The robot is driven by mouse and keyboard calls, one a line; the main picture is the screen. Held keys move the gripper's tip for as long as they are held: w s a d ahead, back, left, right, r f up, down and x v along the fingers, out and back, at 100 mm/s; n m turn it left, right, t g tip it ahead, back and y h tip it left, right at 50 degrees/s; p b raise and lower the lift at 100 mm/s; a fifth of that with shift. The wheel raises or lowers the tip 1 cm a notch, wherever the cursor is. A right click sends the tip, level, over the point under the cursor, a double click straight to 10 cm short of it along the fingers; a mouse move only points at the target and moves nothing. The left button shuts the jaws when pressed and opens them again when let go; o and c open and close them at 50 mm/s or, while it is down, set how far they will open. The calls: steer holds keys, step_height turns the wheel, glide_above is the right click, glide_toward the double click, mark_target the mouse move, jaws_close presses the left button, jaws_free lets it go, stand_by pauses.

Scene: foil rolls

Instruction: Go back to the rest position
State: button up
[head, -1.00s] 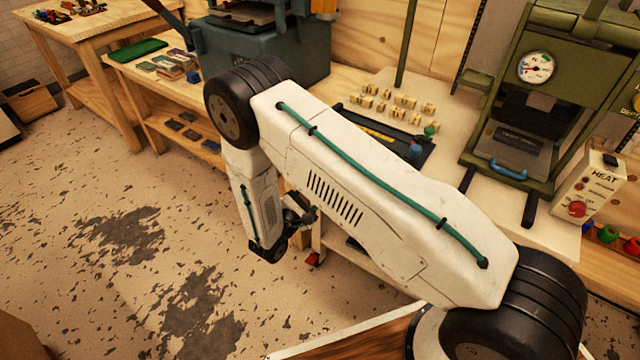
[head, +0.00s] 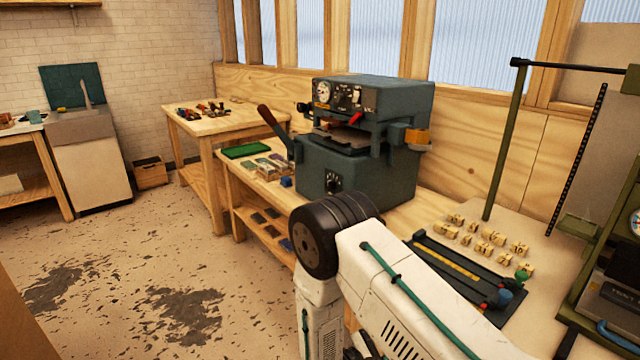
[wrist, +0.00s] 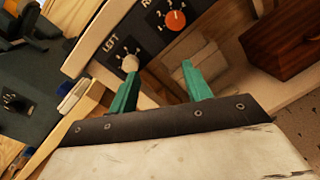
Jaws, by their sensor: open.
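My gripper (wrist: 160,82) shows in the wrist view with its two teal fingers spread apart and nothing between them. A dark panel just beyond the fingers carries a pale knob (wrist: 130,63) marked LEFT and an orange-red knob (wrist: 175,20). I cannot tell how far the fingertips are from the pale knob. In the head view my white arm (head: 400,300) is bent at its black joint, with the forearm hanging down. The gripper is hidden below that picture's edge.
A blue-grey press (head: 350,170) stands on the wooden bench behind my arm. A wooden table (head: 225,122) stands further back. The floor (head: 150,260) at left is open.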

steer(key=s+d+r+m+g+y, duration=0.2)
steer(key=s+r+m+y, duration=0.3)
steer(key=s+r, duration=0.4)
steer(key=s+d+r+m+g+y, duration=0.2)
steer(key=s+r+m+y, duration=0.3)
steer(key=s+r, duration=0.5)
steer(key=s+d+r+m+g+y, duration=0.3)
steer(key=s+r+m+y, duration=0.2)
steer(key=r, duration=1.6)
steer(key=s+m, duration=0.3)
steer(key=s, duration=0.2)
steer(key=shift+g+y, duration=0.3)
steer(key=shift+d, duration=0.1)
